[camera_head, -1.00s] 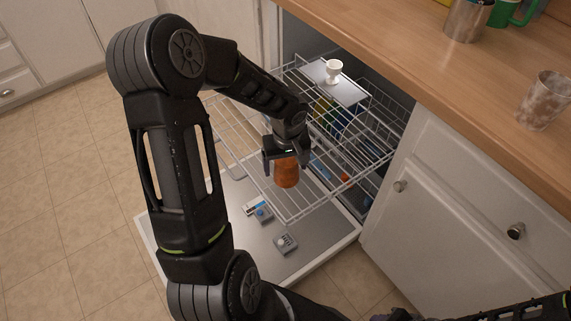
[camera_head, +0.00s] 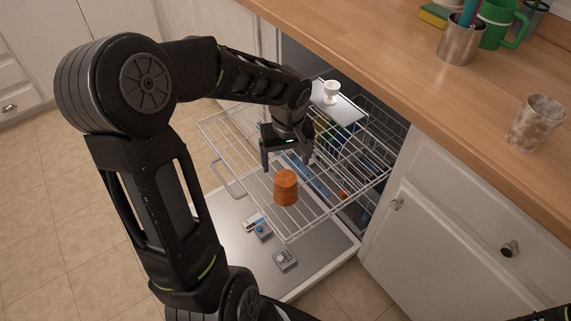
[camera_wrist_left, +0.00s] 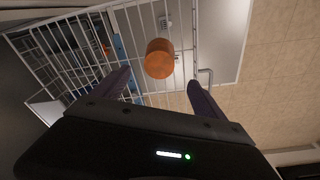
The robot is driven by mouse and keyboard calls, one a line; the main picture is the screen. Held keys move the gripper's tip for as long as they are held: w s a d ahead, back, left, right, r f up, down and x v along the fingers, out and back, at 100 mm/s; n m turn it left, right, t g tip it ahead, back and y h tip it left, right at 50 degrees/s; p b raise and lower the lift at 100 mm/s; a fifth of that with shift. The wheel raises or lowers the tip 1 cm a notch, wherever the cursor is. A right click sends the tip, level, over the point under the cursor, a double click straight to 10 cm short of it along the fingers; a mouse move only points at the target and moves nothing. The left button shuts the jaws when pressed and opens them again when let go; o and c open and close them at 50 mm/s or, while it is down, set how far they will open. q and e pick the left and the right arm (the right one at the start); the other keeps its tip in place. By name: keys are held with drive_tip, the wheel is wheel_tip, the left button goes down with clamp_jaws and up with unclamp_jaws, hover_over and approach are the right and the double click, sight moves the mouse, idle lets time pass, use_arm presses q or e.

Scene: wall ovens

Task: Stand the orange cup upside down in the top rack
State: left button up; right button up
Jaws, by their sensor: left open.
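The orange cup (camera_head: 286,188) stands on the wires of the pulled-out top rack (camera_head: 222,137), near its front. Its narrower end is up and its wider end is down, so it looks upside down. My left gripper (camera_head: 287,163) is open and empty, a little above and behind the cup and apart from it. In the left wrist view the cup (camera_wrist_left: 158,58) shows beyond the two spread fingers (camera_wrist_left: 160,82), with the rack wires (camera_wrist_left: 75,45) around it. My right gripper is out of view.
A white egg-cup-like piece (camera_head: 331,91) stands on a grey panel at the rack's back. Small grey pieces (camera_head: 285,260) lie on the open dishwasher door (camera_head: 240,268). The wooden counter (camera_head: 420,70) holds a speckled cup (camera_head: 537,122), a metal cup (camera_head: 461,42) and a green mug (camera_head: 497,25).

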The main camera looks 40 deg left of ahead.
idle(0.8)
use_arm(q)
drive_tip(key=s+d+f+m+h+p, duration=0.1)
drive_tip(key=d+f+m+h+p, duration=0.3)
drive_tip(key=d, duration=0.6)
drive_tip(key=s+d+f+m+h+p, duration=0.1)
drive_tip(key=s+d+f+p, duration=0.15)
drive_tip(key=d+f, duration=0.55)
drive_tip(key=s+d+f+m+p, duration=0.3)
drive_tip(key=s+d+p, duration=0.1)
drive_tip(key=s+d, duration=0.6)
drive_tip(key=shift+s+p, duration=0.35)
drive_tip(key=shift+p, duration=0.05)
drive_tip(key=shift+c, duration=0.3)
